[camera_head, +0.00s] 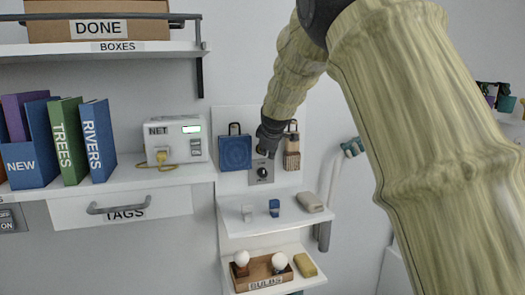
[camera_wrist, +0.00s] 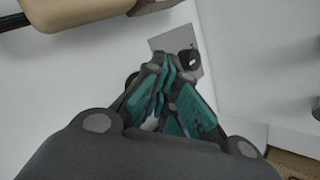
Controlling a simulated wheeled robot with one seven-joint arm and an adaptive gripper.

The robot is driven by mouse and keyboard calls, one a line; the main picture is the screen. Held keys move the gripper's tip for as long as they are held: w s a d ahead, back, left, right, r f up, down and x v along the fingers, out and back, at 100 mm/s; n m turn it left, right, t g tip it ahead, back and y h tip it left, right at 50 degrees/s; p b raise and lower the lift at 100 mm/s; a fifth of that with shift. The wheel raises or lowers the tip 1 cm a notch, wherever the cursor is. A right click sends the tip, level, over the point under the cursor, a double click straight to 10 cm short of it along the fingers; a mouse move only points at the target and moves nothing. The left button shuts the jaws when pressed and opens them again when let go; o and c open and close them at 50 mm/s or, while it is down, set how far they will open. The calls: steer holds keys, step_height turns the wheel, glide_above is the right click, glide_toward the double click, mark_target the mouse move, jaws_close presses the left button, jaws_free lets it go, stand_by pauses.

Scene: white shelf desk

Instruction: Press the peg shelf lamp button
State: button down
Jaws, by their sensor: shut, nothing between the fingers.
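A small grey plate (camera_head: 254,182) with a dark round knob or button (camera_head: 262,172) is on the white wall panel above the small shelves. My gripper (camera_head: 264,151) is just above it in the head view, with its fingers pointing down at the plate. In the wrist view the gripper (camera_wrist: 162,68) is shut and empty, its teal-padded fingers together. The grey plate (camera_wrist: 163,42) and dark knob (camera_wrist: 188,57) show just beyond and right of the fingertips. The fingers hide part of the plate, and I cannot tell whether they touch it.
A blue bag (camera_head: 235,153) and a brown striped one (camera_head: 292,152) hang on either side of the gripper. Below, the small shelf (camera_head: 260,226) holds several small items. A tray (camera_head: 264,284) with bulbs is lower. The NET box (camera_head: 175,140) stands left.

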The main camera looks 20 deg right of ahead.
steer(key=s+b, duration=0.2)
steer(key=s, duration=0.4)
stand_by(0.5)
steer(key=shift+d+f, duration=0.1)
steer(key=shift+d, duration=0.05)
stand_by(2.2)
